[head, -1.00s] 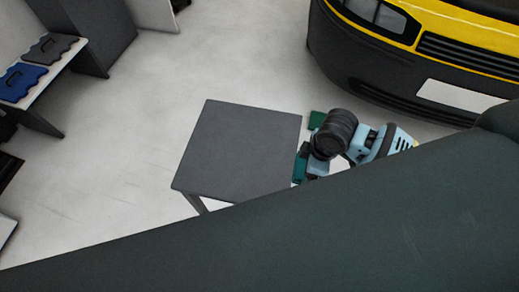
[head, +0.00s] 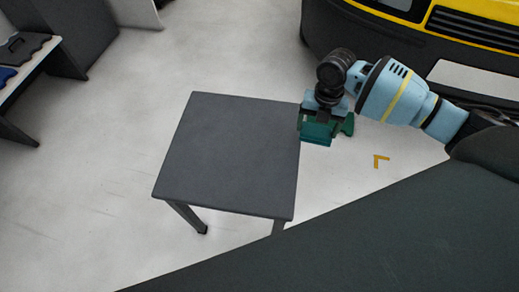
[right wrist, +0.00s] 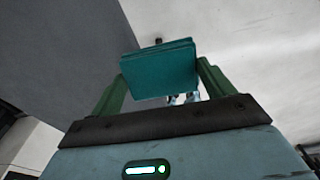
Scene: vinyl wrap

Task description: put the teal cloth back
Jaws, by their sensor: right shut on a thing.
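The teal cloth (right wrist: 160,68) is a folded, flat block between the two green fingers of my right gripper (right wrist: 165,80) in the right wrist view. In the head view the cloth (head: 316,139) shows as a teal patch under my right gripper (head: 325,124). The gripper is shut on it, just off the right edge of the dark grey table (head: 225,150), near the table's far right corner. I cannot tell whether the cloth touches the table. My left gripper is not in view.
The grey table's top is bare. A yellow and black vehicle (head: 440,32) stands at the upper right. A bench (head: 40,62) with a dark item (head: 20,46) and a blue item (head: 5,74) is at the left edge. Pale floor lies between.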

